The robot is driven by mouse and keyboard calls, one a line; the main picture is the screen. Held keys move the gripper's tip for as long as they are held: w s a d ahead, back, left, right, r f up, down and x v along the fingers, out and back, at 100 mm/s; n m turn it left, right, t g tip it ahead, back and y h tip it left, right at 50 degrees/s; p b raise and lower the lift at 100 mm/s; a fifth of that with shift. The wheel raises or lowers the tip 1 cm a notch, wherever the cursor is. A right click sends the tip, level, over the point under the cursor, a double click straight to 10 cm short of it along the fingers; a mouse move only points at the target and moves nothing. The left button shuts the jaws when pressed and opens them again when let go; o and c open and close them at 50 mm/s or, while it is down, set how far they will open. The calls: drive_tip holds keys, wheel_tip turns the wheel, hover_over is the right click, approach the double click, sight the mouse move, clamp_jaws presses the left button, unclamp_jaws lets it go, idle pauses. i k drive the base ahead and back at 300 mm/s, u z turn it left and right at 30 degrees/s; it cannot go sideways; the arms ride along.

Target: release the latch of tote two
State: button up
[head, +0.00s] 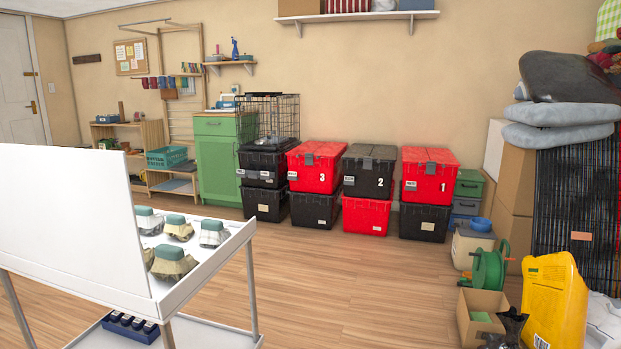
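Tote two (371,185) is a black lidded tote with a white 2 on its front, in the back row against the wall. It sits on top of a red tote (366,215), between the red tote three on its left and the red tote one on its right. A grey latch (367,164) shows at the front edge of its lid, in the middle. It looks closed, but it is too small to be certain. A pale label (349,180) is at the left of its front. My gripper is not in view.
Red totes three (315,170) and one (429,178) flank it, each on a black tote. A white-walled cart (205,268) with caps stands at left front. Open wood floor (360,285) lies before the stacks. A hose reel, carton and yellow sack (553,300) crowd the right.

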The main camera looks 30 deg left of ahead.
sight(367, 160)
drive_tip(key=u, duration=0.75)
drive_tip(key=i, duration=1.85)
drive_tip(key=u, duration=0.4)
drive_tip(key=i, duration=1.4)
drive_tip(key=z, duration=0.1)
